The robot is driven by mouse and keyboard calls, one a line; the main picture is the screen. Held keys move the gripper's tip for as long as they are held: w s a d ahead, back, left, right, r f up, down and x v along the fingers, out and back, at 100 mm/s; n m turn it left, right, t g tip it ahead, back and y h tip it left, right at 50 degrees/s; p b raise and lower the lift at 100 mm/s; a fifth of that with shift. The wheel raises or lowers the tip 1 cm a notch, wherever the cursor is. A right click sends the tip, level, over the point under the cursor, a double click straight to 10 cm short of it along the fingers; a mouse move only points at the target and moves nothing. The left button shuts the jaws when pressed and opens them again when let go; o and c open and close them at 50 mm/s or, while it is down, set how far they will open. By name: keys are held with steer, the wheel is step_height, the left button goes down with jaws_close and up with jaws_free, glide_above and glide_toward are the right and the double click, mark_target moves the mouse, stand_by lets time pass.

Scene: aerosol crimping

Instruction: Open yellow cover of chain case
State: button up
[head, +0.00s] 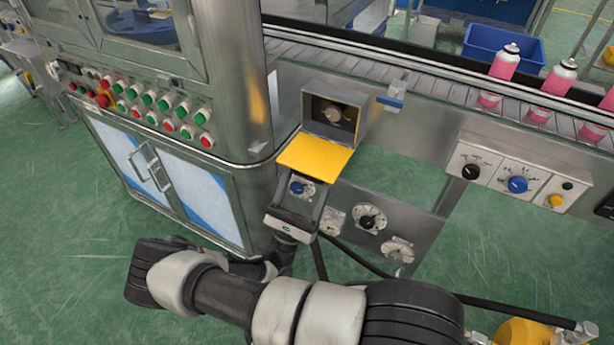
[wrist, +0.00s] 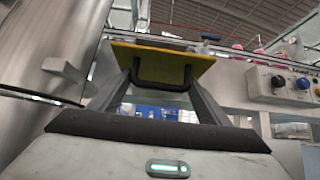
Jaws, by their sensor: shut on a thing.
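The chain case (head: 362,112) is a grey metal box on the front of the machine frame. Its yellow cover (head: 315,155) is swung down from the opening and sticks out toward me, close to level. A round metal part (head: 333,113) shows inside the open case. My gripper (head: 303,182) is below the cover's front part. In the wrist view, the cover (wrist: 172,61) is seen from beneath, with a dark U-shaped handle (wrist: 160,86) on it. My gripper (wrist: 160,78) is shut on this handle, one finger at each side. The exact contact is hard to see.
A steel cabinet with a button panel (head: 140,105) stands close on the left. A conveyor (head: 430,85) with pink cans (head: 504,65) runs behind the case. Knobs (head: 369,218) sit on the panel below, and a control box (head: 515,182) is at right. Green floor is open at left.

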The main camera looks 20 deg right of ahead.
steer(key=o, duration=1.2)
steer(key=shift+w+r, duration=0.15)
steer(key=shift+w, duration=0.05)
steer(key=shift+o, duration=0.2)
steer(key=shift+s, duration=0.1)
steer(key=b+v, duration=0.2)
steer(key=v, duration=1)
steer(key=shift+b, duration=0.4)
